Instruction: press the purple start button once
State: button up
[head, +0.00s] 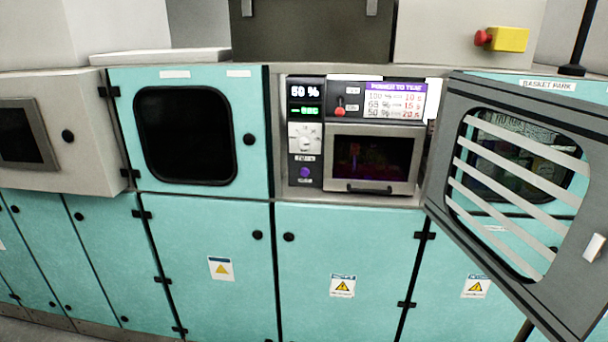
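The purple start button (305,173) is a small round knob low on the dark control panel (304,130), left of the small oven-like door (370,160). Above it on the panel are a white dial (306,138), a green readout (304,110) and a display (305,91) reading what looks like 50 %. Nothing covers the button. A small label below it is too small to read. My gripper is not in the head view.
A grey barred door (437,170) stands swung open at the right, close to the camera. A small red-knobbed lever (340,105) sits above the oven-like door. A yellow box with a red button (508,39) is at the upper right. The space before the panel looks clear.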

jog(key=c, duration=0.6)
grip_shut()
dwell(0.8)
